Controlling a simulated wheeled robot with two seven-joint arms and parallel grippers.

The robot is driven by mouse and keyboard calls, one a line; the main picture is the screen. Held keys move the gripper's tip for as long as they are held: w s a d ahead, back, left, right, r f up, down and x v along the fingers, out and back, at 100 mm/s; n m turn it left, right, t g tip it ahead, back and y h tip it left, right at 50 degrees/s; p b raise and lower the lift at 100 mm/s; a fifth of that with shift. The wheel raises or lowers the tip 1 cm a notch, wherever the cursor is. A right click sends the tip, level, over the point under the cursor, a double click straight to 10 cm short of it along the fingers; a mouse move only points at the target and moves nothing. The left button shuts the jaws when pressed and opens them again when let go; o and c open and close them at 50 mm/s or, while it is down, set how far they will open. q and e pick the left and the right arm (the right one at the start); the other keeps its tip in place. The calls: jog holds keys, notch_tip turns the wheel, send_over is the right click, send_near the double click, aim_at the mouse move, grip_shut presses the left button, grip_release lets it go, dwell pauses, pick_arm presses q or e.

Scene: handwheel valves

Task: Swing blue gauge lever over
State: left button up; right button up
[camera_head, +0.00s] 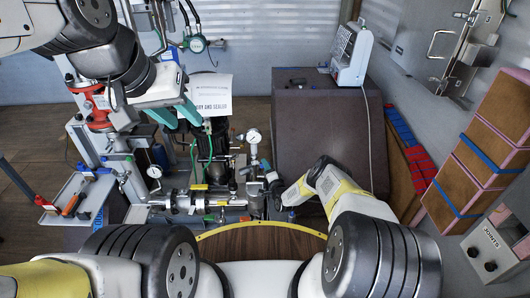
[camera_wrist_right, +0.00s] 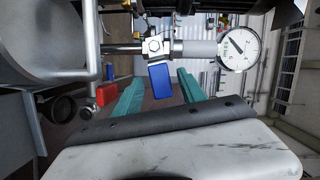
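The blue gauge lever (camera_wrist_right: 160,82) hangs below a metal valve fitting (camera_wrist_right: 156,46) in the right wrist view. A round white dial gauge (camera_wrist_right: 239,48) is on the same line, to its right; it also shows in the head view (camera_head: 253,136). My right gripper (camera_wrist_right: 160,80) is open, its teal fingers apart on either side of the lever in the picture; I see no contact. In the head view the right gripper (camera_head: 268,174) is small and partly hidden near the fittings. My left gripper (camera_head: 178,114) is open and empty, high at the left, before a paper sign.
Pipework with a horizontal steel pipe (camera_head: 195,201) and another gauge (camera_head: 154,171) lies left of the right gripper. A red handle (camera_wrist_right: 105,95) is left of the fingers. A large dark box (camera_head: 325,130) stands behind my right arm.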

jog(key=shift+s, duration=2.95)
